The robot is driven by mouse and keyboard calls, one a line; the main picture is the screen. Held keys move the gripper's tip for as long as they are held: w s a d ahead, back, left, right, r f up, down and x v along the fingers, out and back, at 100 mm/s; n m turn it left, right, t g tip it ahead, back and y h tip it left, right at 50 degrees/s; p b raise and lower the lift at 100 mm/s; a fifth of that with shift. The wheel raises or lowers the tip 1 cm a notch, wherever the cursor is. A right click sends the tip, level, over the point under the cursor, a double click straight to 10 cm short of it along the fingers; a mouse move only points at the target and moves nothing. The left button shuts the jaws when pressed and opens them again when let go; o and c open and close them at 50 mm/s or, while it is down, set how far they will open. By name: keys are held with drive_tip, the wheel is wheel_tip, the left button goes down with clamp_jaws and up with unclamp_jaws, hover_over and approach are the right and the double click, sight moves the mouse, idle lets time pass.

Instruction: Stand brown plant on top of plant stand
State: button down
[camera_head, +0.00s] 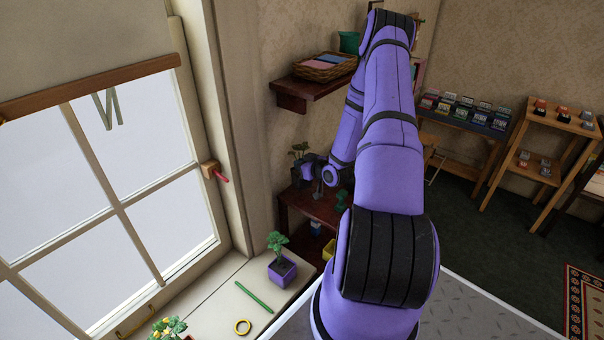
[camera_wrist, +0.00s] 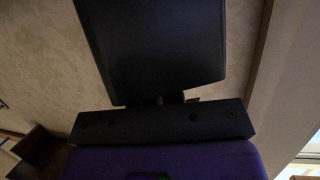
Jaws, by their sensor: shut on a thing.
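My gripper (camera_head: 306,171) is shut on the plant, just above the dark red-brown plant stand (camera_head: 323,208). The fingertips are too small and covered to make out clearly. I cannot tell whether the pot touches the stand's top. In the wrist view a large dark block fills the upper middle, and the plant's leaves do not show.
A wall shelf (camera_head: 297,91) with a wicker basket (camera_head: 327,66) hangs above. A green object (camera_head: 342,199) sits by the stand's right side.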

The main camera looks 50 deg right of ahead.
drive_tip(key=shift+f, duration=1.9)
drive_tip(key=shift+f, duration=0.1)
drive_tip(key=c, duration=1.3)
unclamp_jaws()
drive_tip(key=shift+o, duration=0.2)
drive_tip(key=shift+s, duration=0.1)
drive_tip(key=v, duration=1.2)
